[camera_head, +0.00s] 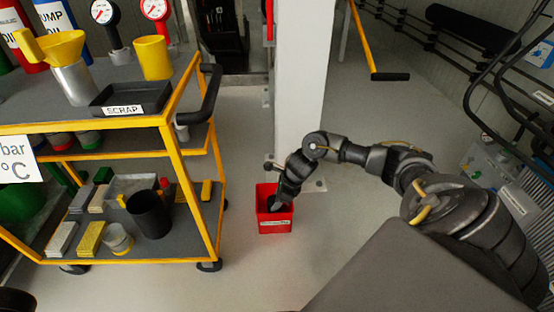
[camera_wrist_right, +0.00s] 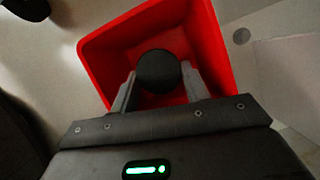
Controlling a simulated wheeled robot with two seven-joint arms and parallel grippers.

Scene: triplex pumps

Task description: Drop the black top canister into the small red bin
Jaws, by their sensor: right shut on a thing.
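The small red bin (camera_head: 274,221) stands on the floor beside the white column in the head view, with a label on its front. It also fills much of the right wrist view (camera_wrist_right: 215,45). My right gripper (camera_head: 283,200) reaches down into the bin's mouth. In the right wrist view its two fingers (camera_wrist_right: 160,85) are closed on the sides of a round black canister (camera_wrist_right: 158,68). The canister is within the outline of the bin's opening; whether it touches the bin floor cannot be told. My left gripper is not in view.
A yellow-framed cart (camera_head: 170,120) stands at left with a black scrap tray (camera_head: 130,97), a yellow funnel and a yellow cup on top. Its lower shelf holds a dark cylinder (camera_head: 150,214) and several blocks. The white column (camera_head: 302,90) rises right behind the bin. Floor in front is clear.

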